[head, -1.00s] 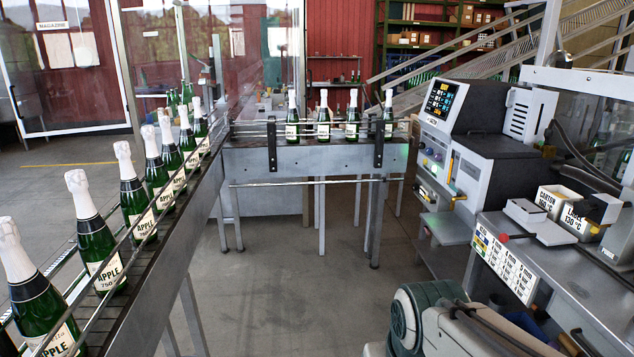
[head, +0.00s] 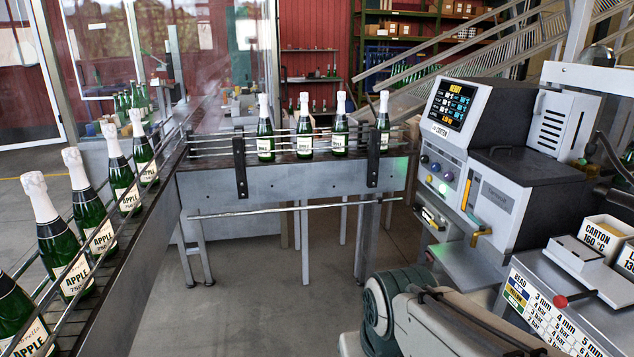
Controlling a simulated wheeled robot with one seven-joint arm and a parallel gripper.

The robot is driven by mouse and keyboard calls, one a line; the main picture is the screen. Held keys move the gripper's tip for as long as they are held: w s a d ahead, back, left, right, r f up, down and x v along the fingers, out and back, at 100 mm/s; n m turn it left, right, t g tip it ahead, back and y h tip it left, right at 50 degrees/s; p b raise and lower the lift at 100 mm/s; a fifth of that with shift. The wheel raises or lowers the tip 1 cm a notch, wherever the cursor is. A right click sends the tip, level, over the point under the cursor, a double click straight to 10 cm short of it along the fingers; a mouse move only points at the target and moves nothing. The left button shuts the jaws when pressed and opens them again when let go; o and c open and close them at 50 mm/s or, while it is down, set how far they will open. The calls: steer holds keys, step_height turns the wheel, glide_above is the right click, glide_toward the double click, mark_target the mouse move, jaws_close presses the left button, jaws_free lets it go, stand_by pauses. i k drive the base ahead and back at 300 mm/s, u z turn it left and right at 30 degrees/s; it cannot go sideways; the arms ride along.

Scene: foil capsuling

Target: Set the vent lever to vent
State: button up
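The grey and white machine (head: 510,195) stands at the right with a lit display (head: 452,104) that reads READY. A lever with a red knob (head: 561,301) sticks out from the bench at the lower right. No label that I can read tells which of these is the vent lever. My arm shows at the bottom, below and in front of the machine. My gripper is not visible.
A conveyor (head: 125,240) with foil-topped green bottles runs along the left and meets a cross conveyor (head: 285,187) at the back. A printed settings chart (head: 550,318) and a CARTON box (head: 603,236) are on the right bench. The floor (head: 265,285) between is clear.

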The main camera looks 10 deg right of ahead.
mark_target(440, 229)
steer(key=z, duration=0.8)
steer(key=i, duration=2.75)
steer(key=z, duration=0.35)
